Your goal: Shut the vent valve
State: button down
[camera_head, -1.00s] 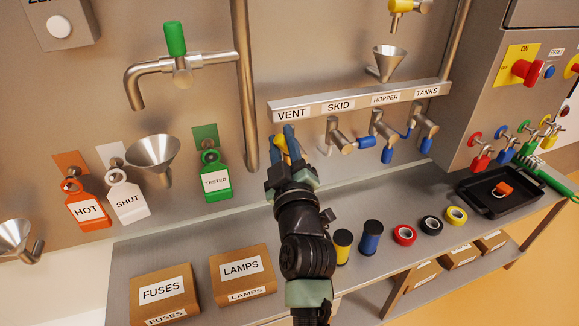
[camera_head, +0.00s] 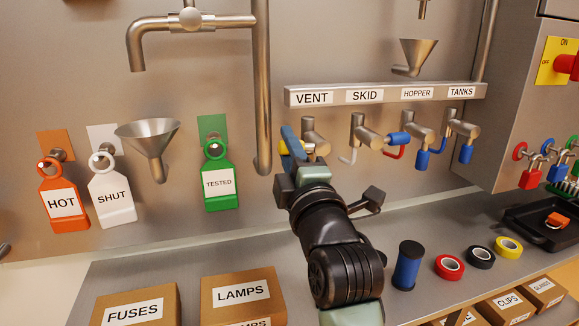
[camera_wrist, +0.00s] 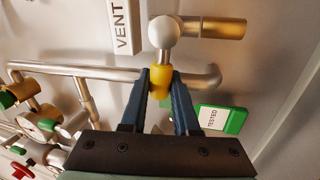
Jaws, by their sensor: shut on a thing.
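The vent valve (camera_head: 313,138) sits below the VENT label (camera_head: 312,98), at the left end of the valve rail. Its lever points left from the body, and its yellow sleeve (camera_head: 283,148) is partly hidden by my fingers in the head view. My gripper (camera_head: 291,142) is shut on this lever. In the wrist view, the blue fingers of my gripper (camera_wrist: 160,85) lie on both sides of the yellow sleeve (camera_wrist: 159,78), just short of the round pale knob (camera_wrist: 164,32) at the valve body.
The skid valve (camera_head: 364,132) is just right, its blue lever sideways; the hopper valve (camera_head: 418,135) and tanks valve (camera_head: 462,130) have levers down. A green TESTED tag (camera_head: 219,183) and a funnel (camera_head: 150,140) hang left. A blue spool (camera_head: 407,265) stands on the shelf.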

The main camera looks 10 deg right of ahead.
jog(key=shift+f+n+b, duration=0.35)
jog(key=shift+n+b, duration=0.3)
jog(key=shift+n, duration=0.05)
jog(key=c, duration=0.7)
grip_release()
jog(key=shift+o, duration=0.2)
jog(key=p+v, duration=0.1)
jog(key=v, duration=1.2)
jog(key=shift+p, duration=0.4)
jog(key=shift+d, duration=0.1)
